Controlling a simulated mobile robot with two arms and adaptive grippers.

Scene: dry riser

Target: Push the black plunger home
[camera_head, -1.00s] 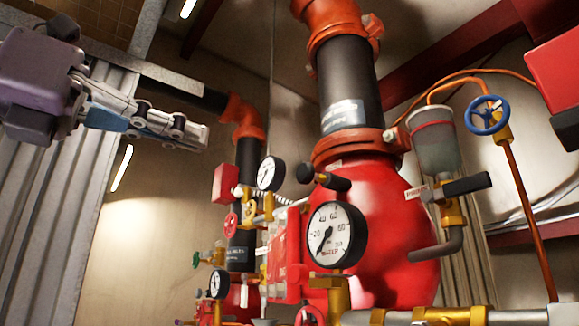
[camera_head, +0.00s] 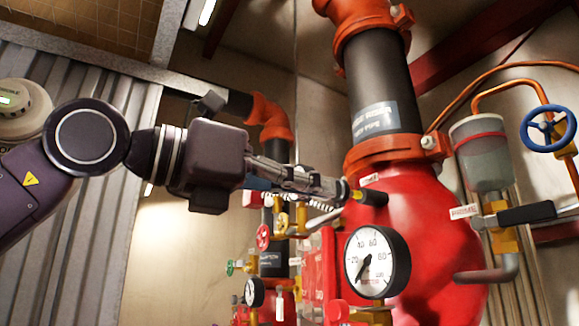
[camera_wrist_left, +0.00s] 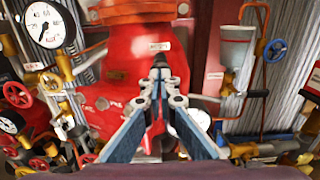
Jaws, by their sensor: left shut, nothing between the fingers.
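The black plunger (camera_head: 374,197) sticks out to the left from the big red valve body, under a small white tag. Its outer knob is hidden behind my left gripper (camera_head: 341,189) in the head view. The gripper is shut, with its fingertips in line with the plunger at its outer end. In the left wrist view, the plunger (camera_wrist_left: 160,62) shows just beyond the tips of the same gripper (camera_wrist_left: 160,82). I cannot tell whether the tips touch it. My right gripper is not in view.
A white-faced gauge (camera_head: 376,262) sits close below the plunger. A black lever handle (camera_head: 527,214), a cup (camera_head: 482,155) and a blue handwheel (camera_head: 547,129) stand to the right. A red handwheel (camera_head: 263,238) and thin pipes lie below the gripper.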

